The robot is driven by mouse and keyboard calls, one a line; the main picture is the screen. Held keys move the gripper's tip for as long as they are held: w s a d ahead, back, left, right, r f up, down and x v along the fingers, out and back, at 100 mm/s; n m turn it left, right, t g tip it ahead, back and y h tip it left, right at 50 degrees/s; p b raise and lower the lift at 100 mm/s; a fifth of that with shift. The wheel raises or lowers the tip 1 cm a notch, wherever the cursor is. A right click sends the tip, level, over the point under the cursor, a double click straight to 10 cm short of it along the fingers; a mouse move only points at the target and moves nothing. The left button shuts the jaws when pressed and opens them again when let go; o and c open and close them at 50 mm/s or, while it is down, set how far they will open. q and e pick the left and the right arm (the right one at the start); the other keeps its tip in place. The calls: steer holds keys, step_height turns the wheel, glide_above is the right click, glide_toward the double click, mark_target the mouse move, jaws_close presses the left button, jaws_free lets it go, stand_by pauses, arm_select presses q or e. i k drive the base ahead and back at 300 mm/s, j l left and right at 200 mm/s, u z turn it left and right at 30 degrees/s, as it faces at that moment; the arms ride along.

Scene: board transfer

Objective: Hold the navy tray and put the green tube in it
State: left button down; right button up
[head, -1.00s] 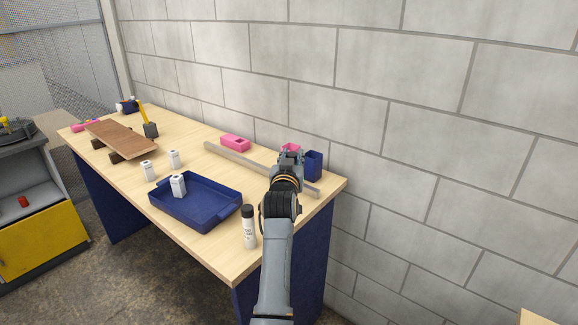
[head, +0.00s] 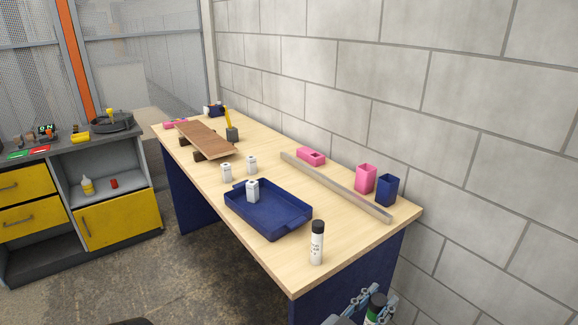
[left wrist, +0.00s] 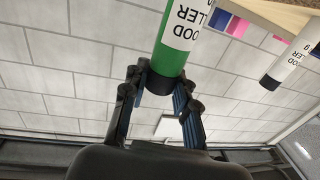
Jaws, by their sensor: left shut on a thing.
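The navy tray (head: 285,218) lies on the workbench near its front edge in the head view, with a small white bottle (head: 253,191) standing inside it. My left gripper (head: 370,301) is low at the bottom of the head view, off the bench's right end. It is shut on the green tube (head: 373,312), which has a black cap and a white label. In the left wrist view the green tube (left wrist: 176,45) sits between the fingers (left wrist: 161,88), its capped end towards the palm. Nothing holds the tray. My right gripper is not in view.
A white tube with a black cap (head: 316,245) stands right of the tray. Two white bottles (head: 226,172) stand behind it. A long bar (head: 335,187), a pink cup (head: 365,179) and a navy cup (head: 387,190) are near the wall. A brown board (head: 205,139) rests on blocks farther back.

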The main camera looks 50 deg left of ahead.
mark_target(283, 222)
steer(key=i+j+u, duration=0.15)
steer(key=u, duration=1.6)
